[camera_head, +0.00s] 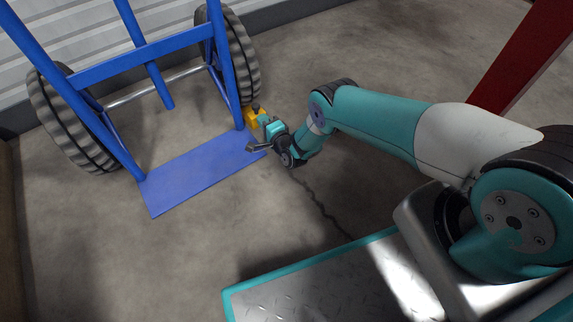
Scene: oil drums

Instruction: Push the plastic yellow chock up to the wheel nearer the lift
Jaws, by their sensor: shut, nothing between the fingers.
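The yellow chock (250,117) is on the floor near the base of the right wheel (243,62) of a blue hand truck (146,50). This wheel is the one nearer the red post at the right. My gripper (262,124) is shut and holds nothing. It is low, right beside the chock on its near right side, and hides part of it. I cannot tell whether the gripper touches the chock, or whether the chock touches the tyre.
The hand truck's blue toe plate (200,172) lies flat just left of my gripper. Its left wheel (72,122) is farther off. A dark red post (520,58) slants at the upper right. A corrugated wall (55,25) stands behind.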

